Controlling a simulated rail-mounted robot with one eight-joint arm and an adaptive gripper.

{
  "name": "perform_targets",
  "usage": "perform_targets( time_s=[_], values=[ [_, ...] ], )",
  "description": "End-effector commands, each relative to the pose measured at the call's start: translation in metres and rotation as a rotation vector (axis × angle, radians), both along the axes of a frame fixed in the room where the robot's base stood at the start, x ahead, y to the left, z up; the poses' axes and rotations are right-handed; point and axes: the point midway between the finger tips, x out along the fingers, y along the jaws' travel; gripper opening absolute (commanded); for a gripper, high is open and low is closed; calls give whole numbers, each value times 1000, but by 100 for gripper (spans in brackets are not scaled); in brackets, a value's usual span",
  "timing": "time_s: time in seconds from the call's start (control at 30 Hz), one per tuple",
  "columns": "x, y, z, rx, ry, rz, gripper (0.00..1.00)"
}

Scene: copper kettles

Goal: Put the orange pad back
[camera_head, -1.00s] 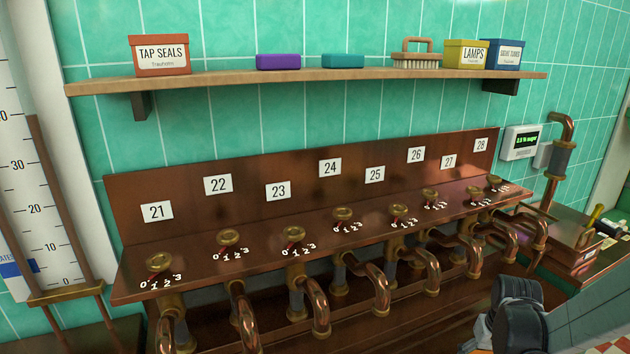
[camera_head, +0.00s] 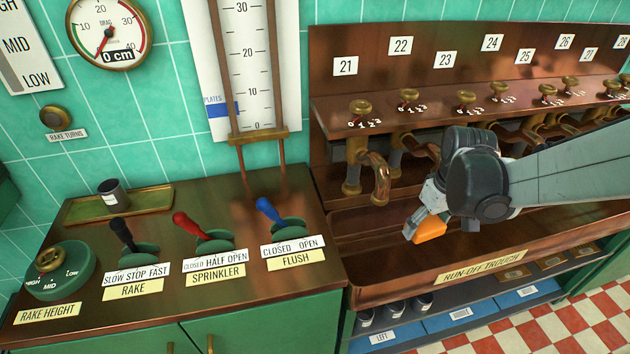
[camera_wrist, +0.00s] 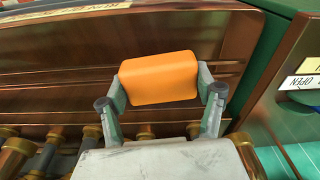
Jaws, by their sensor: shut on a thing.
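The orange pad (camera_head: 430,229) is held by my gripper (camera_head: 424,220) above the left part of the copper run-off trough (camera_head: 370,283). In the wrist view the orange pad (camera_wrist: 158,78) sits between the two fingers of my gripper (camera_wrist: 160,88), one at each short end, and looks clear of the trough. The wall shelf with the purple and teal pads showed in the earlier head view but is outside the head view now.
A row of brass taps (camera_head: 466,98) with downward copper spouts stands behind the trough. To the left is a control counter (camera_head: 230,265) with black, red and blue levers.

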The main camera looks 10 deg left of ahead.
Motion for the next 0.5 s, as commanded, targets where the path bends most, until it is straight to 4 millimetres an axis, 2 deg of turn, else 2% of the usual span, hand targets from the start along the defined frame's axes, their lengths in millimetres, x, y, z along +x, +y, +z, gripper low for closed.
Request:
perform_targets(
  time_s=[0.03, 0.1, 0.2, 0.5],
  values=[
    [-11, 21, 6, 0, 0, 89, 41],
    [-23, 44, 17, 0, -1, 202, 41],
    [-40, 69, 31, 1, -1, 333, 41],
    [-69, 119, 59, 3, -2, 596, 41]
  ],
)
